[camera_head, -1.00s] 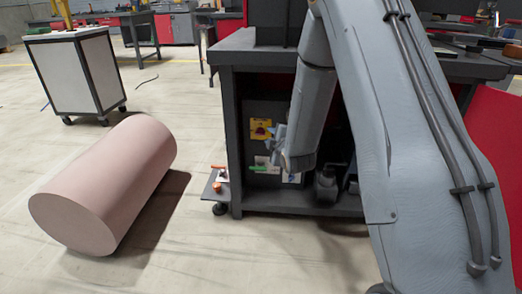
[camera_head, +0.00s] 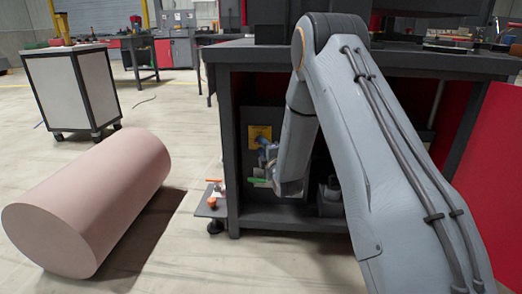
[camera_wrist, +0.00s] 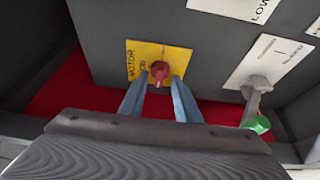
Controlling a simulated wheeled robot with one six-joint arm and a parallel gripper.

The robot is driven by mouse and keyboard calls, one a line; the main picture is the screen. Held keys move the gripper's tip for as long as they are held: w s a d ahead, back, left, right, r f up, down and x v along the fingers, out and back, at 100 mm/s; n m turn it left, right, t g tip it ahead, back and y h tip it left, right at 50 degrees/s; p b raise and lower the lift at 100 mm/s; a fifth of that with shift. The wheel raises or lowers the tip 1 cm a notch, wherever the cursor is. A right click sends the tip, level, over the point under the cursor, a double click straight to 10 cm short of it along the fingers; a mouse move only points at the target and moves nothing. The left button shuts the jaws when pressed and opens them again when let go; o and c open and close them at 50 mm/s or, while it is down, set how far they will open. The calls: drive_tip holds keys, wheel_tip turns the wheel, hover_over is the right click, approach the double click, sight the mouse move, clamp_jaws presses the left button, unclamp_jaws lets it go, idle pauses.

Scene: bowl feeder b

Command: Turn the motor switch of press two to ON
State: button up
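The motor switch is a red knob (camera_wrist: 159,71) on a yellow plate (camera_wrist: 178,58) marked MOTOR, with smaller lettering beside the knob that is hard to read. In the wrist view the two fingers of my gripper (camera_wrist: 160,84) are apart, one on each side of the knob, with a gap between each finger and the knob. I cannot tell how deep the tips reach. In the head view the yellow plate (camera_head: 260,132) shows on the panel under the bench, and my gripper (camera_head: 265,158) is just below it. The knob is not clear there.
A lever with a green grip (camera_wrist: 257,124) stands right of the switch, on a white labelled plate (camera_wrist: 257,62). Another white plate (camera_wrist: 240,5) is above. The dark bench (camera_head: 400,62) overhangs the panel. A pink cylinder (camera_head: 95,195) lies on the floor to the left.

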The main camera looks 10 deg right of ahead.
drive_tip(key=shift+w, duration=0.6)
drive_tip(key=c, duration=0.7)
drive_tip(key=shift+m, duration=0.3)
drive_tip(key=shift+w+a+f+m+t+h+p, duration=0.15)
drive_tip(key=shift+m+t+h+p, duration=0.75)
drive_tip(key=shift+m, duration=2.7)
drive_tip(key=shift+a+f+m+t+h+p, duration=0.2)
drive_tip(key=shift+m+h+p, duration=0.75)
drive_tip(key=shift+m+h, duration=1.8)
drive_tip(key=shift+w+a+f+m+t+h+p, duration=0.15)
drive_tip(key=shift+m+t+h+p, duration=0.5)
drive_tip(key=shift+m, duration=3.8)
drive_tip(key=shift+r+p, duration=0.1)
drive_tip(key=shift+p, duration=0.25)
drive_tip(key=shift+c, duration=0.2)
